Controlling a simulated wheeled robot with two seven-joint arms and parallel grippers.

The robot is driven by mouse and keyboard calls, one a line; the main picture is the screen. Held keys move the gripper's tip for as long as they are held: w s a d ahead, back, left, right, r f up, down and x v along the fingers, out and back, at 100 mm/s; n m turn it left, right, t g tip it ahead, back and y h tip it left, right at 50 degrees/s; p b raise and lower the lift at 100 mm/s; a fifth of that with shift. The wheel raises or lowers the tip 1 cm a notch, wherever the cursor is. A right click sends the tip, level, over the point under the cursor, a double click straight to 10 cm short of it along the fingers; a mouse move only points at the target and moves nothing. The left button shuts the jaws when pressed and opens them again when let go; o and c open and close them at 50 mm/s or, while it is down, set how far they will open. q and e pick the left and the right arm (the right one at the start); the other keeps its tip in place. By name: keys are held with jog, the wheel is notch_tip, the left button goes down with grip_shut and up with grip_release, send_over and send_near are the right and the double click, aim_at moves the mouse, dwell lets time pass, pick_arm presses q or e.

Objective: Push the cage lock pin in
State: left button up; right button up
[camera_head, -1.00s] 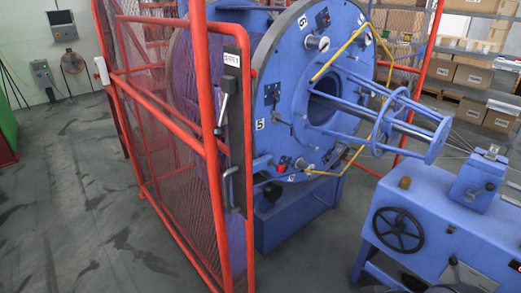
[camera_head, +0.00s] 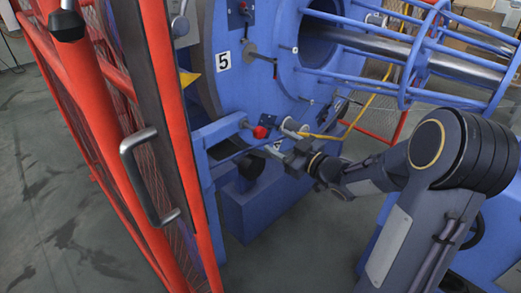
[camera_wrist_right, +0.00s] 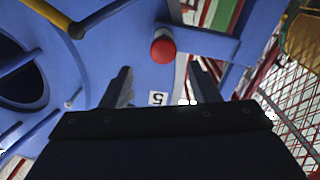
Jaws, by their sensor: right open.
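The cage lock pin shows as a red knob (camera_head: 262,131) on a short metal shaft at the blue bracket (camera_head: 217,131), low on the near side of the blue disc. In the right wrist view the red knob (camera_wrist_right: 163,48) is ahead of the fingers, a little above the middle of the gap. My right gripper (camera_head: 281,143) is just right of the knob in the head view. Its fingers (camera_wrist_right: 160,82) are spread with nothing between them. I cannot tell whether they touch the knob. My left gripper is out of view.
The red mesh cage frame (camera_head: 182,120) with its metal handle (camera_head: 138,170) stands at the left. The blue disc (camera_head: 238,80) carries a "5" label, levers and yellow tubing. Blue rods with rings (camera_head: 408,70) project to the right. Grey floor (camera_head: 270,262) is open below.

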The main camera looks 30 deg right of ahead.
aim_at(262, 134)
jog(key=x, duration=0.7)
jog(key=shift+w+a+f+b, duration=0.1)
jog(key=shift+w+a+b, duration=0.2)
jog(key=shift+w, duration=0.05)
